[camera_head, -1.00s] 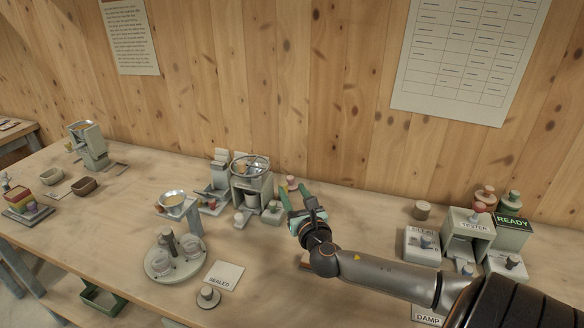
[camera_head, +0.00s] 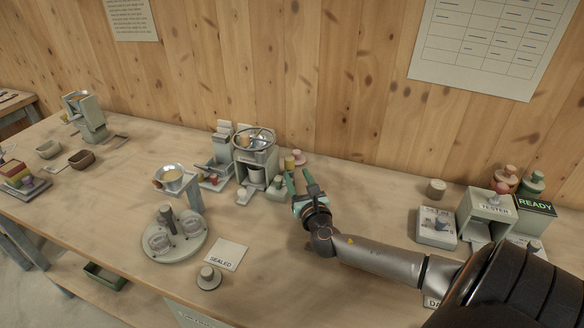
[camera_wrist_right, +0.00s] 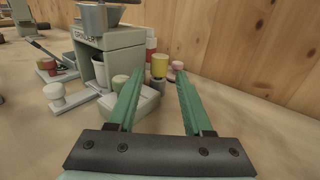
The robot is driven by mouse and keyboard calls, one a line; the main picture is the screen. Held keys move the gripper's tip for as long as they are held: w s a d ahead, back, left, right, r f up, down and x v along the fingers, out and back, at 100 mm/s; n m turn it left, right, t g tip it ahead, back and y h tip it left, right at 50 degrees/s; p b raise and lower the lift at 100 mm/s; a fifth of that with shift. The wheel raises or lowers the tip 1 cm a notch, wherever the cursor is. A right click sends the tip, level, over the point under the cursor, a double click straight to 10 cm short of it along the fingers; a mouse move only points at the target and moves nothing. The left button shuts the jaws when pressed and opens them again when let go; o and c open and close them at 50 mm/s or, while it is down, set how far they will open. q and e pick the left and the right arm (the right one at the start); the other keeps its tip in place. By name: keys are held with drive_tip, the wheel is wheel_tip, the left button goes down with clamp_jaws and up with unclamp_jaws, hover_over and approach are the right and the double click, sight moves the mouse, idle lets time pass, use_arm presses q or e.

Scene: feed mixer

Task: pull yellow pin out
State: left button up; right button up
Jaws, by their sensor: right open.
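The yellow pin (camera_head: 289,163) stands by the right side of the grey-green grinder, near the wall. In the right wrist view the yellow pin (camera_wrist_right: 159,65) is an upright yellow cylinder between and beyond the fingertips; its lower end is hard to make out. My right gripper (camera_head: 299,179) is open with nothing between its green fingers. In the wrist view the right gripper (camera_wrist_right: 158,80) points toward the pin, with a gap still between them. My left gripper is not in view.
The grinder (camera_wrist_right: 113,50) stands close left of the fingers. A pink-topped knob (camera_wrist_right: 177,65) stands right of the pin.

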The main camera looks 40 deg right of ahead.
sight(291, 163)
drive_tip(key=x, duration=0.6)
drive_tip(key=shift+r, duration=0.1)
clamp_jaws()
idle(0.8)
